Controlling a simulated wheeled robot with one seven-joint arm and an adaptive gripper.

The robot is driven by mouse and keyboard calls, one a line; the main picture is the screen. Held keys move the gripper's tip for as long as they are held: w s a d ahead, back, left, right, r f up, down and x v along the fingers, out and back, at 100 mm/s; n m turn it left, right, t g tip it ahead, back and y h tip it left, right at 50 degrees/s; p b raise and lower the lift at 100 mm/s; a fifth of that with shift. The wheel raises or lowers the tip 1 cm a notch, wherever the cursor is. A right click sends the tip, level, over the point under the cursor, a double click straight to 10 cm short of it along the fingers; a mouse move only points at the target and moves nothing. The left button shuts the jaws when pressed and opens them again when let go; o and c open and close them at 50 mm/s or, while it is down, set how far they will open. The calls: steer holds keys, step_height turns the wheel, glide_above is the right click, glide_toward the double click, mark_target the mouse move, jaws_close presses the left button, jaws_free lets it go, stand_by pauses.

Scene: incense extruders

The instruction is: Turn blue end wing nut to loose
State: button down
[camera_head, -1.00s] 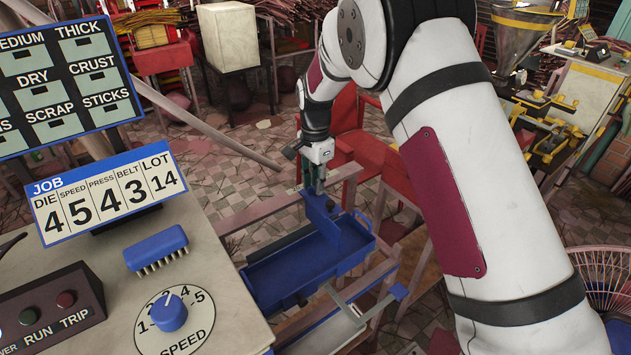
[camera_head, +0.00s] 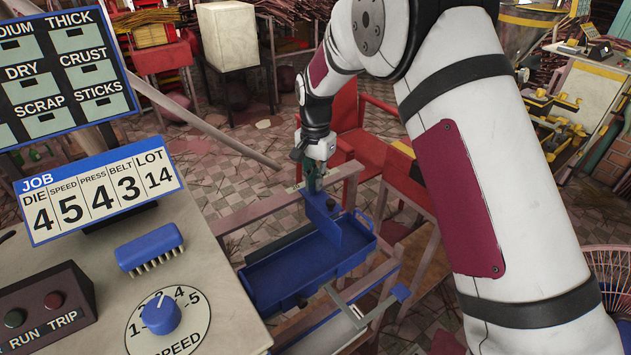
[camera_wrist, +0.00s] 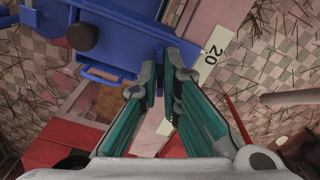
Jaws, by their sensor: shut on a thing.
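The blue end (camera_head: 338,228) is an upright plate across a long blue tray (camera_head: 270,286), with a dark round knob on it. It also shows in the wrist view (camera_wrist: 125,30), with the dark knob (camera_wrist: 82,37) at upper left. My gripper (camera_head: 312,188) points down at the plate's far edge. In the wrist view its teal-lined fingers (camera_wrist: 160,68) close on a small blue piece (camera_wrist: 160,84) beside the plate, which looks like the wing nut. The fingertips hide most of it, so its exact angle cannot be told.
A rail with a scale marked 20 (camera_wrist: 212,58) runs beside the fingers. The job panel and speed dial (camera_head: 160,315) stand on the cabinet at left. A red chair (camera_head: 365,130) stands behind the gripper. Wooden rails surround the tray.

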steer(key=n+b, duration=0.1)
steer(key=n, duration=0.5)
steer(key=shift+b, duration=0.4)
steer(key=n+b, duration=0.1)
steer(key=n, duration=0.5)
steer(key=shift+n, duration=0.4)
steer(key=n, duration=0.6)
steer(key=shift+b, duration=0.4)
steer(key=n, duration=0.6)
steer(key=shift+n, duration=0.4)
steer(key=c, duration=1.8)
jaws_free()
steer(key=shift+r, duration=0.15)
